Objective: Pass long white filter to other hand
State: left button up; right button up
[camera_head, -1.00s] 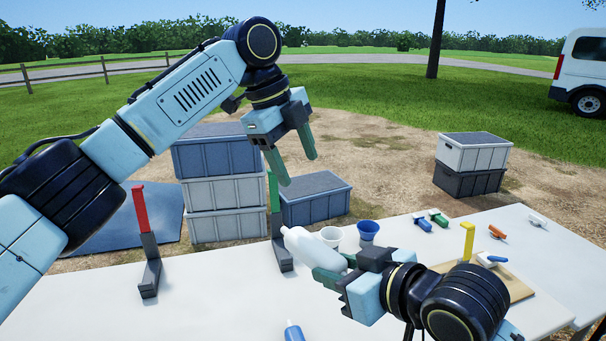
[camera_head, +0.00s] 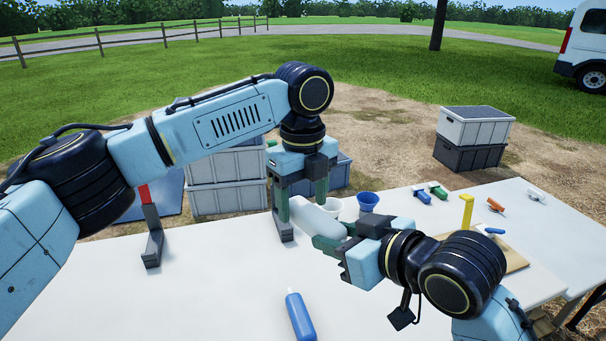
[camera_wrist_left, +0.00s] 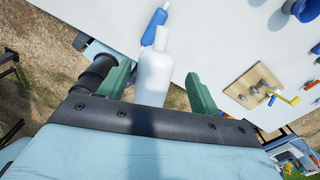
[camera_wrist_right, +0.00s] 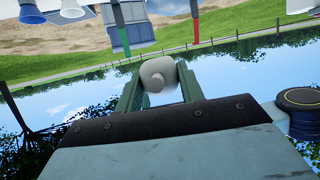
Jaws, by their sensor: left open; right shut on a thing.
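The long white filter (camera_head: 318,222) is held tilted above the table by my right gripper (camera_head: 333,246), which is shut on it near one end. In the right wrist view its round end (camera_wrist_right: 158,76) shows between the fingers (camera_wrist_right: 158,85). My left gripper (camera_head: 302,200) is open and pointing down, right over the filter's far end. In the left wrist view the white body (camera_wrist_left: 153,72) lies between the two spread green fingers (camera_wrist_left: 158,85), with a gap on each side. Whether a left finger touches it is hard to tell.
A blue bottle (camera_head: 300,316) lies on the white table (camera_head: 220,285) in front. Grey crates (camera_head: 228,182) stand behind.

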pick_arm(q)
jog(key=shift+f, duration=0.8)
jog(key=shift+c, duration=0.3)
jog(key=c, duration=0.9)
jog(key=shift+c, duration=0.8)
pick_arm(e)
jog(key=o, duration=1.1)
jog(key=shift+s+a, duration=0.1)
